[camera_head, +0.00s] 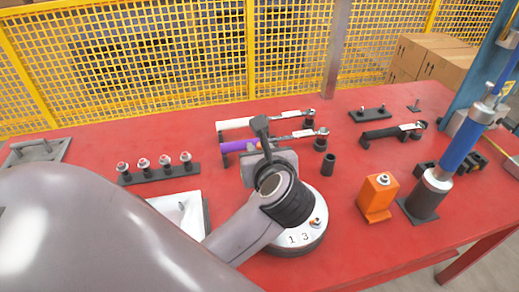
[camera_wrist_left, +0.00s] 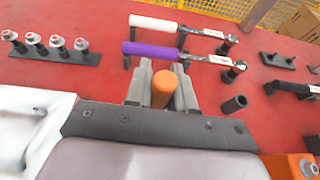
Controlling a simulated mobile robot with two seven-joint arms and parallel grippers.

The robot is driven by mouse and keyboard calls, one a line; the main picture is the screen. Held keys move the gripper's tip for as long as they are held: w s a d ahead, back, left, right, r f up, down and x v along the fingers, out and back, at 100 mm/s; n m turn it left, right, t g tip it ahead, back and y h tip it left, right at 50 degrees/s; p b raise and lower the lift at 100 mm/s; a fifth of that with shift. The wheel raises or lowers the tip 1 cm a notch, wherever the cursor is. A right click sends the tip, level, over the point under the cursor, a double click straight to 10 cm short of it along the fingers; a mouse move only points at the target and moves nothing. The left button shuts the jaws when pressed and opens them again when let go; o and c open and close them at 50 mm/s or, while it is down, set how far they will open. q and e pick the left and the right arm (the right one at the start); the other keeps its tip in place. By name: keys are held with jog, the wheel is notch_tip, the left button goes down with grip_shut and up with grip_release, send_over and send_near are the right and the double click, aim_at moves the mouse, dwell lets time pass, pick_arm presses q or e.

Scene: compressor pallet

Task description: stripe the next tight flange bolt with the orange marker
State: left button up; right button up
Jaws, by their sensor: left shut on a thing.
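My left gripper (camera_wrist_left: 163,82) is shut on the orange marker (camera_wrist_left: 163,92), which shows as an orange cylinder between the two grey fingers in the left wrist view. In the head view my left wrist covers much of the white round flange (camera_head: 297,250), which carries the printed numbers 1 and 3. One flange bolt (camera_head: 317,223) shows near its right rim; the other bolts are hidden behind my arm. My right gripper is not in view.
Wrenches with white (camera_head: 235,124), purple (camera_head: 233,146) and black (camera_head: 380,134) handles lie on stands behind. A bolt rack (camera_head: 160,175) and white tray (camera_head: 180,213) are left. An orange block (camera_head: 376,200), dark socket (camera_head: 328,164) and tall blue cylinder (camera_head: 461,146) stand right.

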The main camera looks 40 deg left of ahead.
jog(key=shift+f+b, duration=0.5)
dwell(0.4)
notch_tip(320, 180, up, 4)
jog(key=p, duration=0.4)
dwell(0.3)
